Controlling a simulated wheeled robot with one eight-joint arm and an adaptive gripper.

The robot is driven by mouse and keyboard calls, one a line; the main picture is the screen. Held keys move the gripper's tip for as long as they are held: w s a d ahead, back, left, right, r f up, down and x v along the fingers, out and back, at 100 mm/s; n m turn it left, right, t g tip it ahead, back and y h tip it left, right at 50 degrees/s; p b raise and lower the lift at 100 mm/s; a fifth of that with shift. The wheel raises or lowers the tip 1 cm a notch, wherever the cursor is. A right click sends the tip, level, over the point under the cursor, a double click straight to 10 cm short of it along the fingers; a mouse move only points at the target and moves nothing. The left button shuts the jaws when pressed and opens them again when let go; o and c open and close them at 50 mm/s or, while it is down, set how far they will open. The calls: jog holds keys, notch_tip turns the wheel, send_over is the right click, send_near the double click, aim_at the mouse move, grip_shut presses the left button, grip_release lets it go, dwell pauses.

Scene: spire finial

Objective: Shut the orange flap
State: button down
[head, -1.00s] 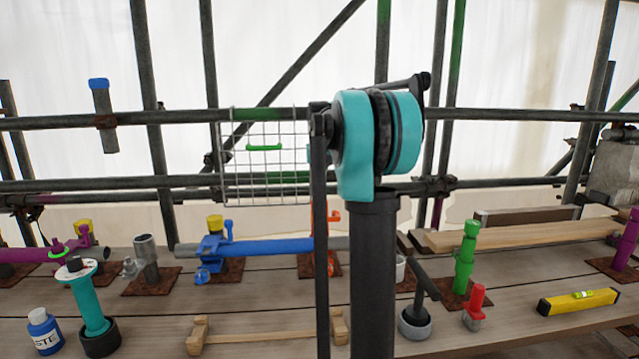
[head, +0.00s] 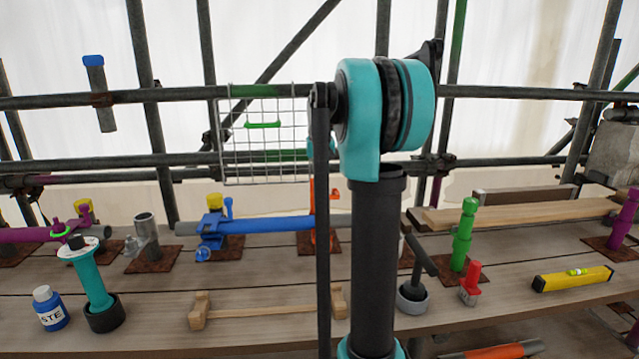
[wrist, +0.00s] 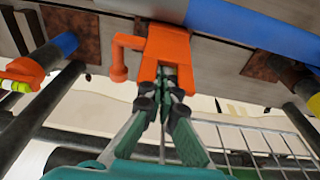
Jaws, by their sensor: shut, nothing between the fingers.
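The orange flap (wrist: 166,45) shows in the wrist view as part of an orange fitting by the end of a blue tube (wrist: 255,32). A short orange peg hangs from its left side. In the head view the orange fitting (head: 321,213) stands on the bench, partly hidden behind my arm. My gripper (wrist: 168,76) has its dark green fingers together and empty. The fingertips overlap the orange flap's lower edge in the wrist view; I cannot tell whether they touch it. My arm hides most of the gripper in the head view.
A wire grid panel (head: 265,165) hangs on the scaffold rails behind the fitting. A blue clamp (head: 213,232) holds the tube to the left.

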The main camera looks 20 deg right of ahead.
jog(key=shift+s+a+t, duration=0.1)
jog(key=shift+s+t, duration=0.15)
jog(key=shift+t, duration=0.15)
